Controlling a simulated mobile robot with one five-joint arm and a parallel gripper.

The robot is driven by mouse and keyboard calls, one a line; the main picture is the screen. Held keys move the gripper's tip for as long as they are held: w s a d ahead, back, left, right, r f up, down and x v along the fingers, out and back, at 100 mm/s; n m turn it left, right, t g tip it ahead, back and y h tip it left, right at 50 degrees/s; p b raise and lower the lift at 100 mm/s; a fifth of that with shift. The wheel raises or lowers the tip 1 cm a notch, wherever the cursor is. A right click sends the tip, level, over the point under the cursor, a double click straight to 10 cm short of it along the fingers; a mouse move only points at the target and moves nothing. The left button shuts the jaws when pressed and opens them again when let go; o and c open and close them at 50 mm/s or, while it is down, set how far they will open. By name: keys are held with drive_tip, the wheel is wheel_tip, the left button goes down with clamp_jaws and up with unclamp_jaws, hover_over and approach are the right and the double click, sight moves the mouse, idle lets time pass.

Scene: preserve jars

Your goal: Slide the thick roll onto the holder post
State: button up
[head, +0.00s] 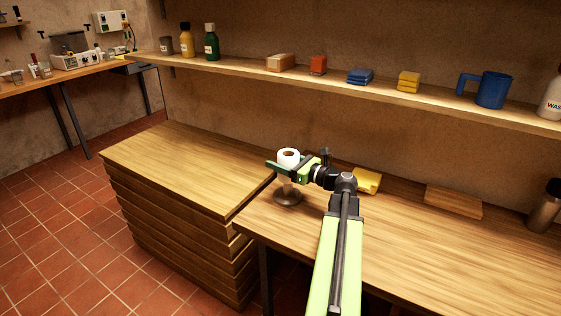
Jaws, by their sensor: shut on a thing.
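The thick white roll (288,155) is upright, with its brown core facing up. My gripper (284,165) reaches in from the right and is shut on the roll, with a green finger showing in front of it. The holder post with its round dark base (288,198) stands on the table near its left end. The roll is right above the base in the picture, with part of the post showing between them. The post's top is hidden, so I cannot tell whether it is inside the core.
The wooden table (420,245) carries a yellow item (367,181), a wooden block (453,201) and a metal flask (545,206). A bare stack of boards (180,165) stands to the left. A wall shelf (330,82) with bottles, sponges and a blue jug runs behind.

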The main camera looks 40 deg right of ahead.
drive_tip(key=shift+f+b, duration=3.4)
idle(3.8)
drive_tip(key=o, duration=1.2)
drive_tip(key=shift+s, duration=0.1)
